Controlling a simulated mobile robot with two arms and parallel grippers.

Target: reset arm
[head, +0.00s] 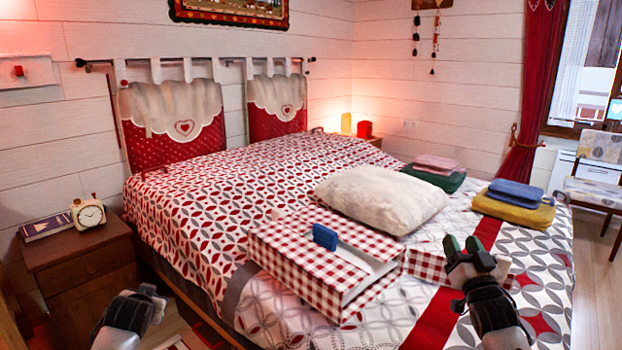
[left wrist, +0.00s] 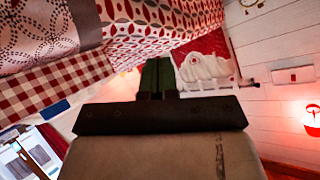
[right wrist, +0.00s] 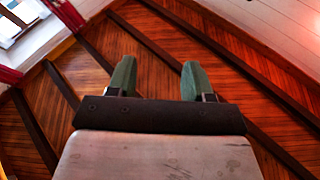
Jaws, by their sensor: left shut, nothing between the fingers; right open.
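My right gripper (head: 469,247) is open and empty above the bed, in front of a checked box's right part. Its two green fingertips stand apart in the right wrist view (right wrist: 153,80), with only the wooden ceiling behind them. My left arm shows at the lower left of the head view, near the bed's left side. In the left wrist view my left gripper (left wrist: 157,78) has its fingers together and nothing between them.
A red-and-white checked box (head: 290,262) with a blue object (head: 325,237) on it lies on the bed (head: 200,200). A cream pillow (head: 382,197) and folded towels (head: 514,205) lie behind. A nightstand (head: 75,245) with a clock (head: 89,214) stands left.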

